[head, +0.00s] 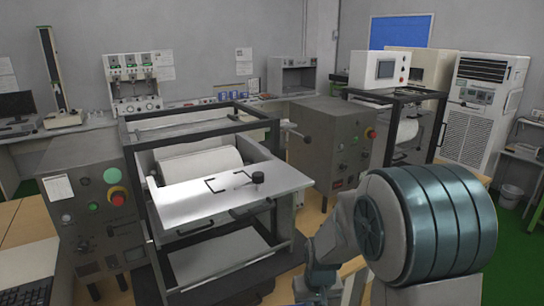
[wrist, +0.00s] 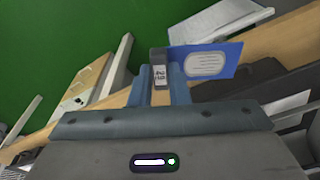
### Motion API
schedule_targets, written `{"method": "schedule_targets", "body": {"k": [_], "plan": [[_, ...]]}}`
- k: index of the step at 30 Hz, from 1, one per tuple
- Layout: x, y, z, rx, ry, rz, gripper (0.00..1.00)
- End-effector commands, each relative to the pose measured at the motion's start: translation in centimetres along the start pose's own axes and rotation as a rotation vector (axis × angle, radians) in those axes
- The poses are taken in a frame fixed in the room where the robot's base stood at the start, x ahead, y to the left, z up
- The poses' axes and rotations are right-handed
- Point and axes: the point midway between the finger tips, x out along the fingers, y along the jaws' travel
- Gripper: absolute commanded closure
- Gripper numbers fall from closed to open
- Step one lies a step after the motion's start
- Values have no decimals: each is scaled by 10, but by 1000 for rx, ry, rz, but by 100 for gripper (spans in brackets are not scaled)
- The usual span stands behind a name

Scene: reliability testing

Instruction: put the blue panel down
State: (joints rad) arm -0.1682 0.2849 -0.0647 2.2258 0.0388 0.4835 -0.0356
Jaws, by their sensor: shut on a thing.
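The blue panel (wrist: 238,62) shows in the wrist view, just beyond my fingertips and reaching to the right. It has a pale oval label with lines of print. A dark grey end block with a small white label sits at its left end, between my fingers. My gripper (wrist: 159,80) is shut on this block end and holds the panel over a wooden surface edge. In the head view the panel cannot be made out, and my arm hides much of the lower right.
A wooden edge (wrist: 70,128) runs diagonally under my gripper, with green floor (wrist: 60,40) beyond it. In the head view, a test machine with a white roller (head: 200,165) stands left of my arm, and a grey control box (head: 325,150) stands behind it. Benches line the walls.

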Motion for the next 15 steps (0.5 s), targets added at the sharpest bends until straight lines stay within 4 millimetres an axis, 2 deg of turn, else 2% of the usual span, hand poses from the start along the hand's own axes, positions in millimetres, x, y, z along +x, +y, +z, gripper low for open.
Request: {"method": "schedule_targets", "body": {"k": [1, 3, 9, 11, 15], "plan": [[19, 10, 1, 24, -8, 4, 100], [38, 21, -2, 49, -7, 7, 100], [83, 46, -6, 104, -3, 15, 100], [92, 50, -7, 115, -2, 17, 100], [88, 48, -8, 110, 3, 15, 100]]}}
